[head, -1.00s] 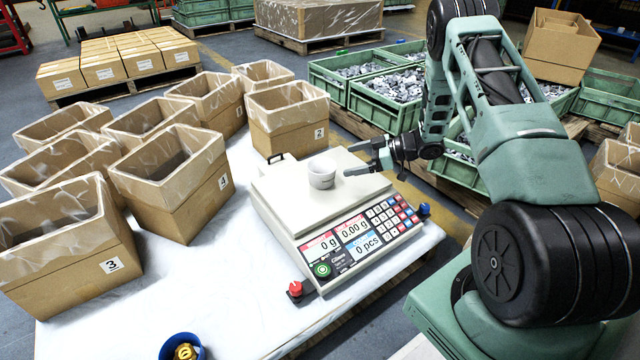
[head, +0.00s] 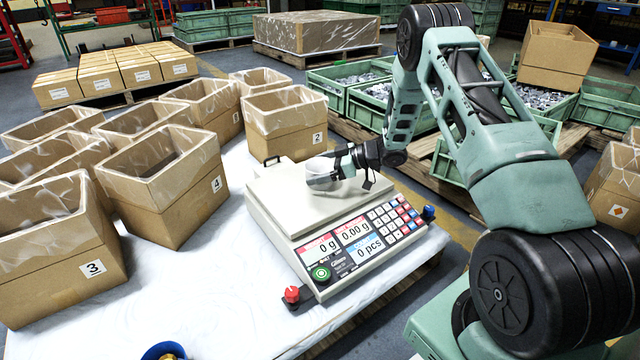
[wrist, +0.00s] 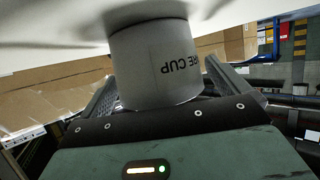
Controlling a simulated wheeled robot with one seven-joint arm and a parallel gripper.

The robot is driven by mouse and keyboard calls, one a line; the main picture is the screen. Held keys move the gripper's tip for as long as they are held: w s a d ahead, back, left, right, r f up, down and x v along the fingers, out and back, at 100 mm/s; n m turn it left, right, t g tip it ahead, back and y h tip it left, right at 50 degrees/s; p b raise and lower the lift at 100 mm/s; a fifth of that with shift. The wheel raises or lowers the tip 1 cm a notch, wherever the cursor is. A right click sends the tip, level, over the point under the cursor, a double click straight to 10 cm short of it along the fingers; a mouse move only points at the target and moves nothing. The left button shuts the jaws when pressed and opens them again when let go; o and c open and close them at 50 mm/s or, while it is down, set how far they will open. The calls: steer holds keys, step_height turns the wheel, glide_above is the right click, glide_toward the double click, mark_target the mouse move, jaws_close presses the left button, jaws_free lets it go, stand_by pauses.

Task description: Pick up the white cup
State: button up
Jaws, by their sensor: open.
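The white cup (head: 321,172) stands on the pale top plate of the weighing scale (head: 283,206). My gripper (head: 335,168) has come in from the right at the cup's height, and its fingers partly hide the cup in the head view. In the wrist view the cup (wrist: 155,65) stands between the two open fingers, with dark lettering ending in "CUP" on its side, upside down in that picture. The fingers (wrist: 160,92) lie on either side of the cup. Whether either one touches it cannot be told.
Several open cardboard boxes (head: 165,185) lined with plastic stand on the white table to the left of the scale. A red knob (head: 292,294) and a blue knob (head: 428,213) sit by the scale's front corners. Green crates of metal parts (head: 385,100) stand behind.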

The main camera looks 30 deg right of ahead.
steer(key=c, duration=1)
steer(key=shift+r, duration=0.1)
